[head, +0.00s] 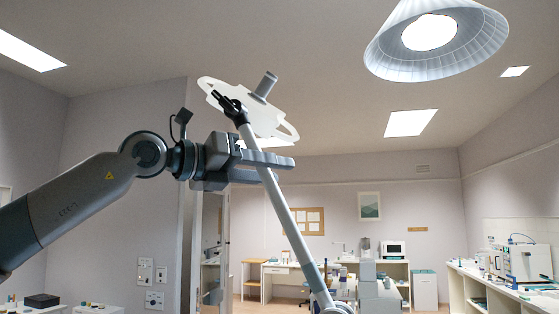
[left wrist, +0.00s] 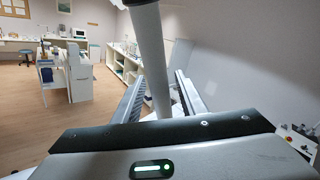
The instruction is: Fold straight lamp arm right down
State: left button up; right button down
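The straight lamp arm (head: 282,208) is a grey rod that slants from the upper left down to the lower right in the head view. Its top end meets a dark joint at a flat white lamp head (head: 212,86) with loop handles. Its lower end runs to a rounded grey joint (head: 335,309) at the bottom edge. My left gripper (head: 284,161) is at the rod's upper part, below the lamp head. In the left wrist view the rod (left wrist: 151,60) stands between the two spread fingers, with a gap showing on the right side. My right gripper is not in view.
A large white cone-shaped ceiling lamp (head: 377,60) hangs at the upper right. A counter with equipment (head: 520,292) runs along the right wall. Desks and a white cabinet (head: 425,288) stand at the back. The air right of the rod is clear.

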pick_arm(q)
jog(key=shift+p+x, duration=0.3)
jog(key=shift+x, duration=0.75)
jog(key=shift+c, duration=0.7)
grip_shut()
jog(key=shift+w+a, duration=0.1)
